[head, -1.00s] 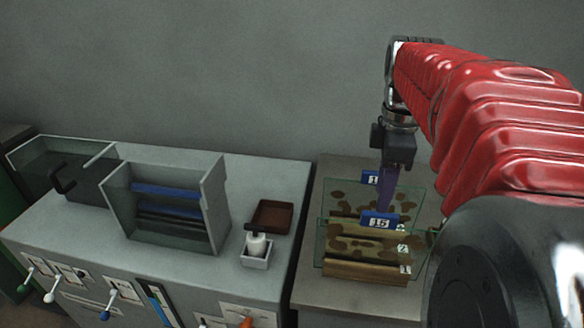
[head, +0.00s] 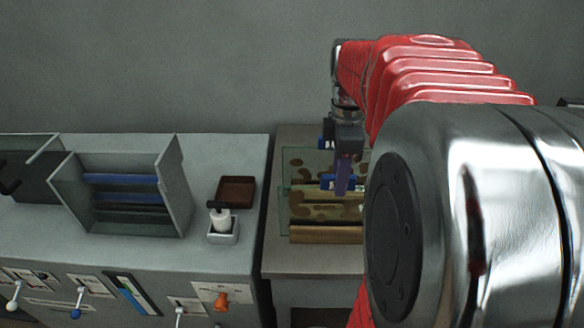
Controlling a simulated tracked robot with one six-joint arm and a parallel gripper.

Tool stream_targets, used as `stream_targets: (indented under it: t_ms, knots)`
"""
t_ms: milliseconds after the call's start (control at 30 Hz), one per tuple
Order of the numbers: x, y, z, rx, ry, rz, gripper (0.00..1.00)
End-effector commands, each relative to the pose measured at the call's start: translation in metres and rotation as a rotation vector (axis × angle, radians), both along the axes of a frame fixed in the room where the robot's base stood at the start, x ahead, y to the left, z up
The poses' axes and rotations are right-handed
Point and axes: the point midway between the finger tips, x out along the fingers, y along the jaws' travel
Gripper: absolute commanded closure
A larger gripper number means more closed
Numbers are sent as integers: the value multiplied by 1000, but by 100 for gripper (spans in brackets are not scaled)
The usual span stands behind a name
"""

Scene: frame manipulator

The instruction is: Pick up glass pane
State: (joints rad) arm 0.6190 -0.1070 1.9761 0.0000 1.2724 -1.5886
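Glass panes with brown spots (head: 300,163) stand upright in a wooden rack (head: 312,234) on the right-hand cabinet. Blue tags sit on their top edges; one tag (head: 327,183) is at the front pane, another (head: 323,144) is farther back. My gripper (head: 342,186) points down with purple fingers, and its tips overlap the front tag in the picture. I cannot tell whether they touch or hold the pane, or whether they are open. My arm hides the right part of the panes and rack.
A grey cabinet stands to the left with a slotted holder (head: 175,195), a brown tray (head: 238,191) and a white bottle in a small box (head: 222,232). A narrow gap (head: 264,215) separates the two cabinets. A grey wall (head: 170,65) is behind.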

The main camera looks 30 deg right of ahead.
Motion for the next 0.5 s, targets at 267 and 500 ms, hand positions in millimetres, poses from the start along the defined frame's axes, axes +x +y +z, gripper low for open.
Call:
stream_targets:
  t_ms: [267, 500]
  knots:
    - [0, 0, -19, 0, 0, 0, 64]
    - [0, 0, -19, 0, 0, 0, 64]
